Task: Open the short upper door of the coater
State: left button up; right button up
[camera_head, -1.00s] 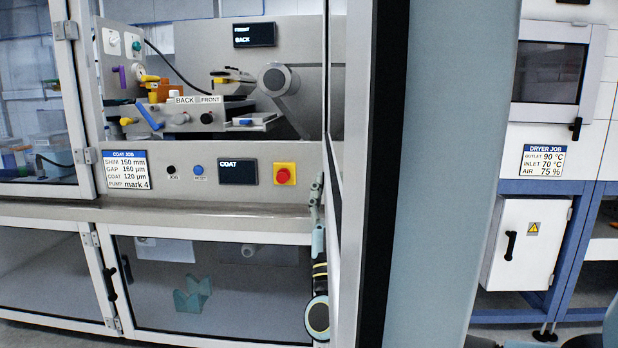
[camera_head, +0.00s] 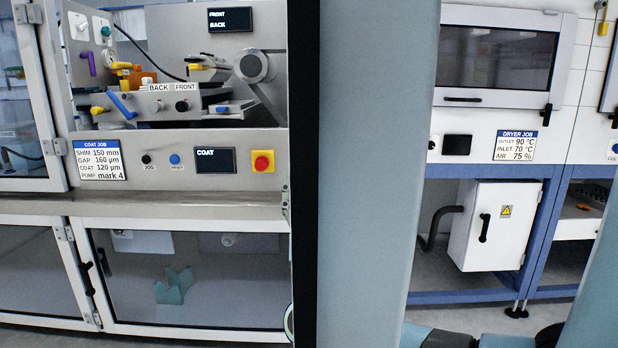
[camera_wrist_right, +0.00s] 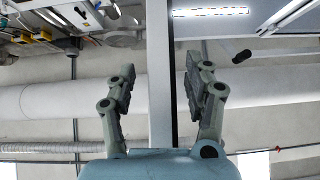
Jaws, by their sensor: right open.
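The coater's steel front (camera_head: 215,175) fills the left of the head view, with its COAT display and red button. Above it, the upper bay with the coating parts shows with no pane visible across it. A framed glass upper door (camera_head: 22,100) is at the far left. A black upright strip (camera_head: 303,120), perhaps a door edge, borders the bay's right side; my pale blue arm covers what lies beyond. In the right wrist view, my right gripper (camera_wrist_right: 160,80) is open, with a pale bar (camera_wrist_right: 160,60) and dark edge in line between its fingers; contact cannot be told. My left gripper is out of view.
The lower glass door (camera_head: 200,280) of the coater is closed, with a folded teal piece behind it. A dryer (camera_head: 495,55) with a white cabinet (camera_head: 495,225) on a blue frame stands to the right. Some floor shows beneath the dryer.

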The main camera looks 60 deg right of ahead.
jog(key=v, duration=0.9)
jog(key=shift+a+f, duration=0.1)
jog(key=shift+f, duration=0.1)
